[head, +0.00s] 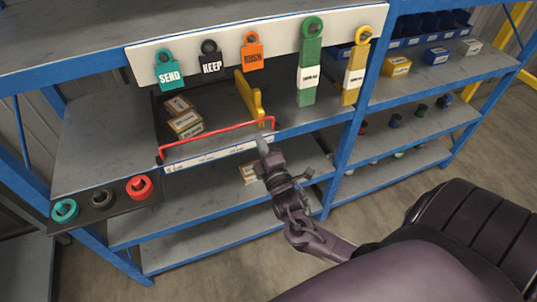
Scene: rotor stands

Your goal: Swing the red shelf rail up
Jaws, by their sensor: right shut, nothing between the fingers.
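The red shelf rail (215,134) is a thin bar across the front of a shelf bay. It runs from a bracket at the lower left to the right end beside my right gripper. My right gripper (262,147) is shut and empty, just below the rail's right end. I cannot tell whether its fingertips touch the rail. My left gripper is not in view.
Small boxes (186,122) and a yellow divider (248,97) stand behind the rail. Tags, including a teal SEND tag (168,76), hang from the white board (222,42) above. A dark tray (103,208) with three rings sticks out at left.

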